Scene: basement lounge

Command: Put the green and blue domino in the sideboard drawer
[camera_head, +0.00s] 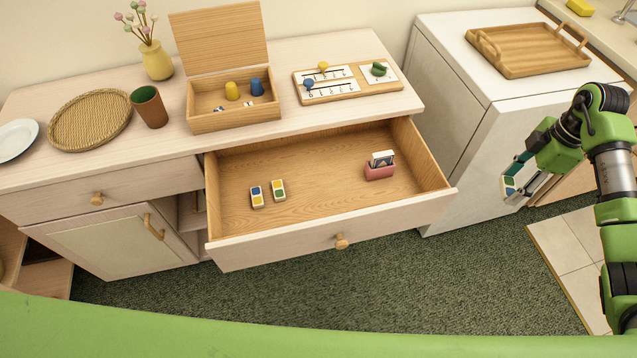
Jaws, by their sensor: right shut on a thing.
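My right gripper (519,176) is shut on a small white domino (508,187) with blue and green marks, beside the white cabinet at the right, apart from the drawer. The fingers hide part of the domino. The sideboard drawer (310,233) is pulled open. In its left half lie a domino with blue and yellow marks (257,196) and, beside it, one with green and yellow marks (278,190). My left gripper is not in view.
A pink holder with cards (380,170) stands in the drawer's right part; the drawer's middle is bare. On the sideboard top (170,152) are an open wooden box (234,121), a game board (348,94), a cup (149,108) and a woven tray (90,119). A white cabinet (455,125) stands at right.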

